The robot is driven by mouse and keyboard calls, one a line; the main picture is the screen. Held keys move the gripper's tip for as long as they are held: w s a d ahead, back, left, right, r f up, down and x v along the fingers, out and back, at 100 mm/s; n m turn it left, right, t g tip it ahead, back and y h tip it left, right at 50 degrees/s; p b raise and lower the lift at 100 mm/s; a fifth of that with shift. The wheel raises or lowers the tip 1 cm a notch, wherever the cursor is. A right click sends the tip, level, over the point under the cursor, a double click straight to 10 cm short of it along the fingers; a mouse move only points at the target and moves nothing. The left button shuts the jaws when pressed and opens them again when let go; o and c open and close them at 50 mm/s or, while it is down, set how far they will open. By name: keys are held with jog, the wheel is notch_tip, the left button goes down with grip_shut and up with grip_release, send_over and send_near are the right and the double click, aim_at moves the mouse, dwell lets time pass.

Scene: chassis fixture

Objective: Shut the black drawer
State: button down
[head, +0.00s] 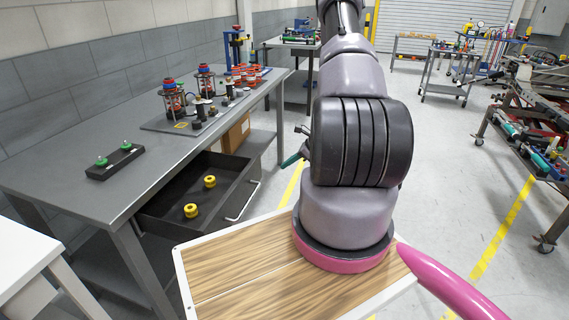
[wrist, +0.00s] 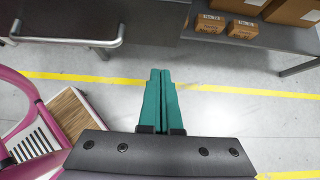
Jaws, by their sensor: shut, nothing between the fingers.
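The black drawer (head: 168,218) is pulled out from under the grey workbench (head: 118,196) in the head view. Two yellow round parts lie in it, one (head: 210,181) farther back and one (head: 191,211) nearer. Its silver handle (head: 244,203) is on the front. In the wrist view the drawer front (wrist: 60,18) and handle (wrist: 66,41) show at the upper left. My gripper (wrist: 161,72) has green fingers, shut together and empty, over the floor to the right of the handle. In the head view it is mostly hidden behind my arm, with a green fingertip (head: 290,161) showing.
Cardboard boxes (head: 236,132) stand on the bench's lower shelf, and they also show in the wrist view (wrist: 243,29). A black block with green knobs (head: 116,161) and a fixture plate (head: 180,126) are on the benchtop. Open floor lies right of the bench.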

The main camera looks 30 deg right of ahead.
jog(key=x, duration=0.3)
jog(key=r+x, duration=0.1)
jog(key=x, duration=0.2)
jog(key=w+a+x, duration=0.1)
jog(key=x, duration=0.2)
jog(key=shift+r, duration=0.15)
jog(key=shift+w+a, duration=0.4)
jog(key=w+a, duration=1.7)
jog(key=shift+w+a, duration=0.1)
jog(key=shift+w+a+r, duration=0.1)
jog(key=shift+w+a, duration=0.1)
jog(key=shift+a, duration=0.05)
jog(key=shift+a+r, duration=0.1)
jog(key=shift+a, duration=0.05)
